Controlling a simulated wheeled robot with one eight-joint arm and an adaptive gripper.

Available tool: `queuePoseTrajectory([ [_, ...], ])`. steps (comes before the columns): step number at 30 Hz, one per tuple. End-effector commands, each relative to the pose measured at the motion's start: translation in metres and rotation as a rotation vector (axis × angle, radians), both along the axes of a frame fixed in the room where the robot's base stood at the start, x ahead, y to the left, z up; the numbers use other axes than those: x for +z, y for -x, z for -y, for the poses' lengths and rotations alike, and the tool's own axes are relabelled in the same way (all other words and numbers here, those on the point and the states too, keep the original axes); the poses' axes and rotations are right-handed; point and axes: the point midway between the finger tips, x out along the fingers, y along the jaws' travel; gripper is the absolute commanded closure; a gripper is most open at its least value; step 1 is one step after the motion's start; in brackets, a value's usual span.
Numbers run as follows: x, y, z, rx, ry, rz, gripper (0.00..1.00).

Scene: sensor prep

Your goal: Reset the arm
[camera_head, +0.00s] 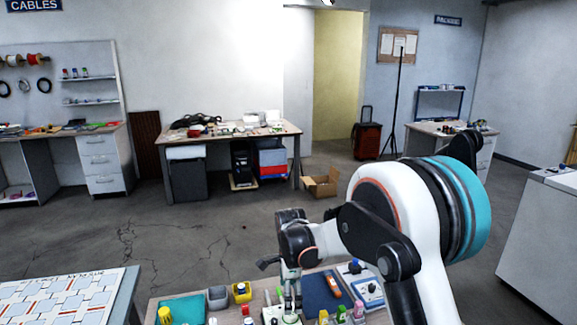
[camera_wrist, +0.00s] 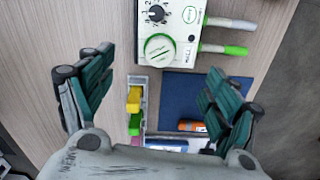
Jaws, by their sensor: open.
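My gripper (camera_wrist: 160,97) is open in the wrist view, with its two green-padded fingers spread wide and nothing between their tips. It points down over a wooden table (camera_wrist: 270,20). In the head view my arm reaches forward from the right and my gripper hangs over the front table, its fingers partly hidden. Below the fingers in the wrist view are a white device with dials (camera_wrist: 170,30), a blue mat (camera_wrist: 190,95) and a rack with yellow, pink and green pieces (camera_wrist: 135,105).
A white cabinet (camera_head: 540,235) is at right. A back workbench (camera_head: 230,133), an open cardboard box (camera_head: 320,186) and a red case (camera_head: 367,140) stand beyond open floor.

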Motion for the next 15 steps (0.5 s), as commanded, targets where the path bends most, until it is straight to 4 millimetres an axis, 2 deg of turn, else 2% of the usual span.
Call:
queuePoseTrajectory([
  [8, 0.004, 0.001, 0.002, 0.010, -0.002, 0.005, 0.18],
  [11, 0.020, 0.006, 0.010, 0.049, -0.006, 0.021, 0.18],
  [15, 0.059, 0.021, 0.030, 0.158, -0.012, 0.069, 0.18],
])
